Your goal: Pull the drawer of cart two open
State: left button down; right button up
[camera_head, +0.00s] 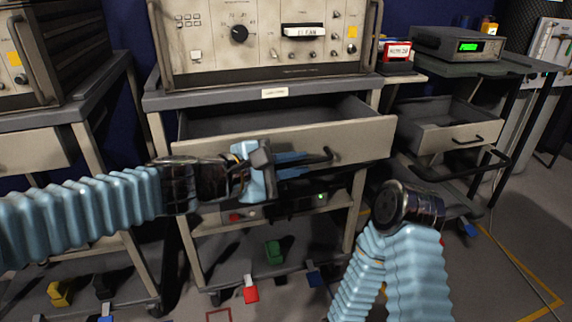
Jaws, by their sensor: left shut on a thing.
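The drawer (345,140) of the middle cart (270,93) is pulled out, with its dark inside showing behind a beige front panel. Its dark bar handle (328,155) runs across that front. My left gripper (302,163) reaches in from the left and is shut on the handle; its blue fingers cover the handle's left part. My right arm comes up from the bottom right, and its dark end (405,205) is right of and below the drawer. The right gripper's fingers cannot be made out, and it is apart from the drawer.
A large instrument (265,40) stands on the middle cart. The right cart's drawer (447,130) is also open, with a device with a green display (457,45) above. A left cart (60,115) stands close by. Coloured pieces, including a red one (250,290), lie low down.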

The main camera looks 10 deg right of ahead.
pick_arm(q)
jog(key=s+b, duration=0.2)
jog(key=s, duration=0.5)
jog(key=shift+s, duration=0.25)
pick_arm(e)
notch_tip(320, 180, down, 3)
jog(key=shift+s+r, duration=0.1)
pick_arm(q)
jog(key=shift+d, duration=0.1)
jog(key=c, duration=1.5)
grip_release()
jog(key=p+v, duration=0.2)
jog(key=v, duration=1.1)
jog(key=shift+s+a, duration=0.1)
jog(key=shift+a, duration=0.25)
pick_arm(e)
notch_tip(320, 180, up, 2)
jog(key=shift+r, duration=0.25)
